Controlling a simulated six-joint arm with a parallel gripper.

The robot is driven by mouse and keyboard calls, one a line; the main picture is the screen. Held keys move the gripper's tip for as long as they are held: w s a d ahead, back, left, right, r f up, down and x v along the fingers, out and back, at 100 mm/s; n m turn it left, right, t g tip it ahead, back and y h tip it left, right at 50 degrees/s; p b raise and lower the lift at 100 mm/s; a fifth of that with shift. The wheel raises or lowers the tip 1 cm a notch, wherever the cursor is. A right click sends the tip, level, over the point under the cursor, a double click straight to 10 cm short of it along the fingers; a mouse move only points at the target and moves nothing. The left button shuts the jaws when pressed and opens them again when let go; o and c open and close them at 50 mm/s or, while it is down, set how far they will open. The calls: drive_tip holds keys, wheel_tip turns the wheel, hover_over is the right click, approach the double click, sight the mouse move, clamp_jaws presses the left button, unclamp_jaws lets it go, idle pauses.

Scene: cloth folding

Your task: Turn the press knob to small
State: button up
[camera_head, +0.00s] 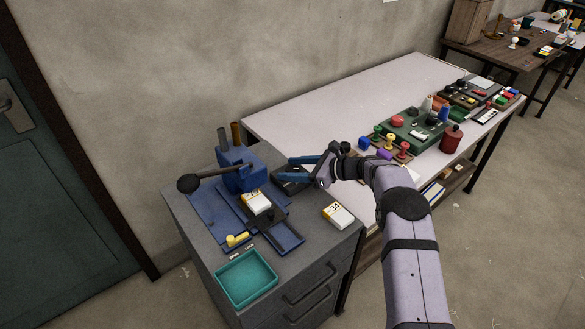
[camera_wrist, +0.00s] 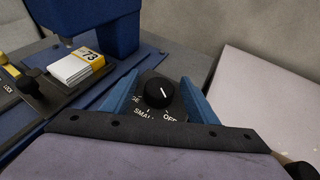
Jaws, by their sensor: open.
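The round black press knob (camera_wrist: 158,93) sits on a dark panel (camera_wrist: 140,127) marked "SMALL" and "OFF", with a third label partly hidden. A short white line shows on top of the knob; which label it is set to is unclear. My gripper (camera_wrist: 160,77) is open, with one blue finger on each side of the knob; whether they touch it cannot be told. In the head view my gripper (camera_head: 283,169) is over the dark control box (camera_head: 291,188), right of the blue press (camera_head: 241,176), and hides the knob.
A white-and-yellow pack (camera_head: 257,204) lies on the press bed, and another pack (camera_head: 338,216) lies on the grey cabinet top. A teal tray (camera_head: 246,279) is at the cabinet's front. The press's black-ended lever (camera_head: 188,183) sticks out left. A white table (camera_head: 330,105) stands behind to the right.

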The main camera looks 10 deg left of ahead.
drive_tip(key=c, duration=1.1)
drive_tip(key=shift+o, duration=0.2)
